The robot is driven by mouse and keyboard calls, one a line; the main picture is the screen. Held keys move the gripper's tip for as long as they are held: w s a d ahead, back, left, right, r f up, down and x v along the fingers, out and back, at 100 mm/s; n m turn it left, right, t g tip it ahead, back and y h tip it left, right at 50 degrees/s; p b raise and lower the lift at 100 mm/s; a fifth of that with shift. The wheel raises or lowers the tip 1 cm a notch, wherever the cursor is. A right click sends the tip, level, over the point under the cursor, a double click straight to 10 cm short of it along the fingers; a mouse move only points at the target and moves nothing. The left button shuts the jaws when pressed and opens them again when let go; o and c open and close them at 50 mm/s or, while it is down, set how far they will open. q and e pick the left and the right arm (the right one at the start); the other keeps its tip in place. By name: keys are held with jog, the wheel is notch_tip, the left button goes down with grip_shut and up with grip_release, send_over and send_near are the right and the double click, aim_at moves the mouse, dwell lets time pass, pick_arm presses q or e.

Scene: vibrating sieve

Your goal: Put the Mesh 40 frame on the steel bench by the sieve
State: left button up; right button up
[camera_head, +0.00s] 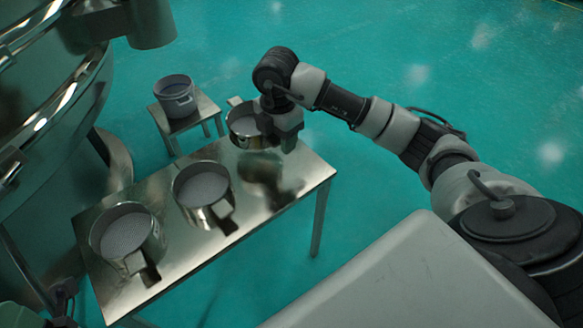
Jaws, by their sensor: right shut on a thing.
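The steel bench (262,213) stands beside the sieve (40,140), its top shiny and reflective. My right gripper (284,124) is shut on a round steel mesh frame (243,139) at the bench's far end. This frame looks held a little above the top, with a dark reflection below it; any small gap is hard to judge. Two similar round frames stand on the bench: one in the middle (190,205) and one at the near left end (118,252), each with a handle tab. I can read no mesh label on any frame. My left gripper is not in view.
A grey bucket (178,103) with a handle stands on a small steel stool (207,106) behind the bench. The sieve's large steel body fills the left side. The bench's right part, between the middle and held frames, is clear. Open green floor (400,60) lies beyond.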

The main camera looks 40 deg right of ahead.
aim_at(293, 174)
jog(key=s, duration=0.1)
jog(key=s+f, duration=0.1)
jog(key=s+d+f+b, duration=0.1)
jog(key=shift+s+d+f, duration=0.1)
jog(key=shift+s+f, duration=0.15)
jog(key=shift+s, duration=0.1)
jog(key=shift+f, duration=0.4)
notch_tip(293, 174, down, 3)
jog(key=shift+r+b, duration=0.1)
jog(key=shift+b, duration=0.85)
jog(key=shift+f, duration=0.2)
jog(key=shift+r, duration=0.1)
jog(key=o, duration=1)
